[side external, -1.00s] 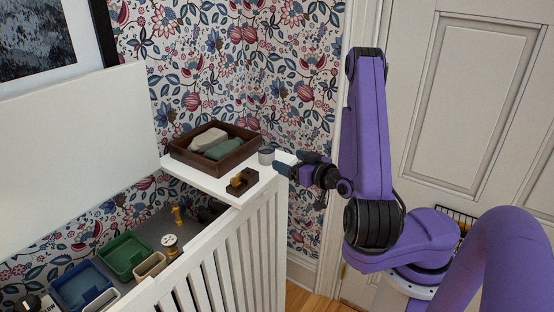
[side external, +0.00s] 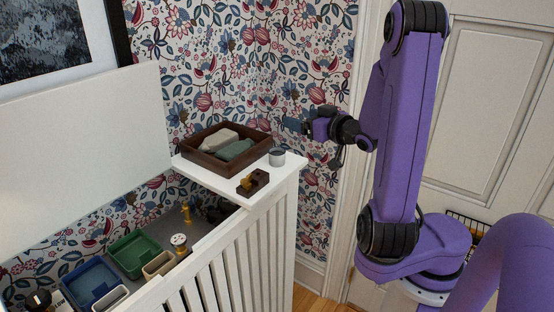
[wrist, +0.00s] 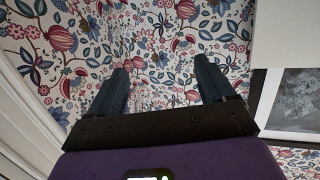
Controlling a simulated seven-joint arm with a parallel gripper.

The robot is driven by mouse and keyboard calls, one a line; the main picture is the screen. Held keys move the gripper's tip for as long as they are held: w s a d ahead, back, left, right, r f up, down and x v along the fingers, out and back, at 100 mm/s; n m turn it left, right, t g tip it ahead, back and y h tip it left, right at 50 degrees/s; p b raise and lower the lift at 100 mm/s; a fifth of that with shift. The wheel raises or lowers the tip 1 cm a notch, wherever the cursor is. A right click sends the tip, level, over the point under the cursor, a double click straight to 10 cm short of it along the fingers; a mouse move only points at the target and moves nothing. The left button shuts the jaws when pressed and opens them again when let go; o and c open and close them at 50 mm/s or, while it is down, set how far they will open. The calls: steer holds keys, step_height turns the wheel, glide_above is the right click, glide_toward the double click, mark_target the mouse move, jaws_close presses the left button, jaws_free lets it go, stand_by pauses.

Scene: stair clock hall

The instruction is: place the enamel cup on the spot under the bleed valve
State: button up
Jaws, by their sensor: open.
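A small grey cup (side external: 277,157), likely the enamel cup, stands upright on the white ledge (side external: 215,181), beside the wooden tray. My gripper (side external: 292,124) is above and a little right of the cup, apart from it and empty. In the wrist view its two dark fingers (wrist: 161,75) are spread, with only wallpaper between them. A small brass fitting (side external: 186,212), possibly the bleed valve, stands in the lower recess behind the slatted cover. The spot under it cannot be made out. The cup is not seen in the wrist view.
A brown wooden tray (side external: 188,146) holds a pale and a green object. A dark block with a brass piece (side external: 252,182) lies near the ledge's front edge. Below are a green bin (side external: 134,256), a blue bin (side external: 91,283) and a white-topped round item (side external: 180,243).

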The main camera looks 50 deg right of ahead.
step_height(320, 180, up, 6)
steer(key=n+g+h, duration=0.1)
steer(key=n+g, duration=1.1)
steer(key=n, duration=0.4)
glide_above(277, 152)
steer(key=a, duration=0.2)
steer(key=f, duration=0.2)
steer(key=s+a+r+n+g+y, duration=0.1)
steer(key=s+a+r+n+g, duration=0.15)
steer(key=a+n, duration=0.3)
steer(key=shift+g, duration=0.45)
steer(key=a+x, duration=0.1)
steer(key=x, duration=0.4)
steer(key=a+f+x, duration=0.1)
steer(key=x, duration=0.5)
steer(key=a+x, duration=0.1)
steer(key=x, duration=0.4)
steer(key=shift+w+d+f, duration=0.15)
steer(key=shift+w+f, duration=0.25)
steer(key=shift+a+x, duration=0.1)
steer(key=shift+x, duration=1.35)
steer(key=shift+a+x, duration=0.15)
steer(key=shift+x, duration=1.35)
steer(key=shift+w, duration=0.2)
steer(key=c, duration=1.1)
steer(key=shift+c, duration=0.2)
